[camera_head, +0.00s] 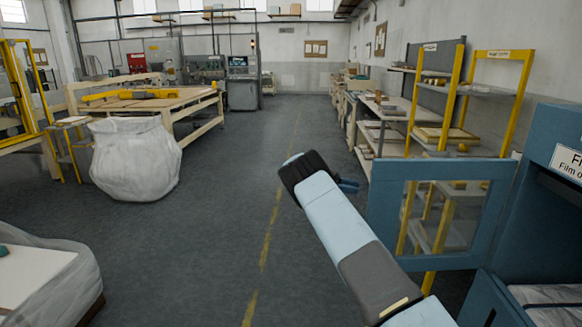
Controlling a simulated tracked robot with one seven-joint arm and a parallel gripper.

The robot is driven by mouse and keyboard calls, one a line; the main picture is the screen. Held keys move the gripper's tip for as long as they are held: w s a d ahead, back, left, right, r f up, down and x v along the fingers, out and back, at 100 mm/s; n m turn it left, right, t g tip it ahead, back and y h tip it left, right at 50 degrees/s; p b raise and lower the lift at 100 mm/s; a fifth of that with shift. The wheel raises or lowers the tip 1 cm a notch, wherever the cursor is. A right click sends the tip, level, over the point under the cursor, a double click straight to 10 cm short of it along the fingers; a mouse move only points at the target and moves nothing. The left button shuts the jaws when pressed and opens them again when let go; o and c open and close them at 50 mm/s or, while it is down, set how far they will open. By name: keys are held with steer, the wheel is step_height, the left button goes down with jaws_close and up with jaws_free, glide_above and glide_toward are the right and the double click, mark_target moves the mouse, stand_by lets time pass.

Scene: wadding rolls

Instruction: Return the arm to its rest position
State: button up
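My arm (345,225) is light blue and grey. It reaches from the bottom right up to the middle of the view, over the floor, and ends in a dark rounded joint (302,172). A small dark blue part that looks like my gripper (348,186) shows just right of this joint. The rest of it is hidden behind the arm, so its fingers and anything between them cannot be made out.
A blue cabinet (548,205) stands close on the right, its windowed door (385,228) open beside my arm. Yellow-framed shelves (456,100) stand behind the door. A wrapped pallet (75,283) is at the lower left, a white sack (135,160) farther back. The central aisle is clear.

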steer(key=w+d+r+n+t, duration=0.2)
steer(key=d+r+t, duration=0.2)
steer(key=r, duration=0.4)
steer(key=w+d+r+n+t, duration=0.1)
steer(key=d+r+t, duration=0.35)
steer(key=r, duration=0.35)
steer(key=w+d+r+n+t, duration=0.25)
steer(key=r+t, duration=0.25)
steer(key=r, duration=0.3)
steer(key=s+a+r+n+t+y, duration=0.2)
steer(key=s+r+n+t+y, duration=0.15)
steer(key=r, duration=0.35)
steer(key=s+a+r+n+t+y, duration=0.3)
steer(key=s+r+t+y, duration=0.1)
steer(key=r+t+y, duration=0.15)
steer(key=s+a+n+g+y, duration=0.2)
steer(key=s+a+n+y, duration=0.3)
steer(key=s, duration=0.7)
steer(key=s+a+n+g+y, duration=0.1)
steer(key=s+a+n+y, duration=0.3)
steer(key=s+a, duration=0.55)
steer(key=s+d+f+n+g+h, duration=0.1)
steer(key=s+f+g, duration=0.2)
steer(key=s, duration=1.2)
steer(key=s+d+f+n+g+h, duration=0.1)
steer(key=s+d+f+n+g, duration=0.1)
steer(key=s+f, duration=0.8)
steer(key=s+g, duration=0.1)
steer(key=s, duration=0.4)
steer(key=shift+s, duration=0.4)
